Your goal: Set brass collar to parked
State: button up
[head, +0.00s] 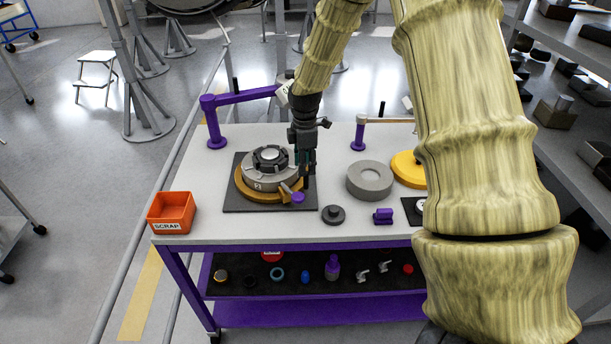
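The brass collar (257,194) is a flat brass-coloured ring around the foot of a round grey fixture (258,180) on a dark square plate (230,205). A brass lug sticks out at the collar's front right, with a purple knob (298,197) beside it. The grey body has a dark notched top and a small white mark. Any parked mark is too small to make out. My gripper (306,183) points down at the collar's right side, just behind the purple knob. Its fingers are dark and small here, and I cannot tell whether they touch the collar.
An orange SCRAP bin (170,213) stands at the table's left front corner. A purple swing arm (240,97) rises behind the fixture. A grey ring (370,180), a yellow ring (405,169), a dark knob (333,214) and a purple block (383,215) lie to the right.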

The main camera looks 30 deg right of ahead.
aim_at(306, 189)
jog(key=f, duration=0.2)
jog(key=f+p, duration=0.1)
jog(key=shift+s+d, duration=0.2)
jog(key=shift+s, duration=0.05)
jog(key=shift+f+p, duration=0.4)
jog(key=shift+f, duration=1.15)
grip_shut()
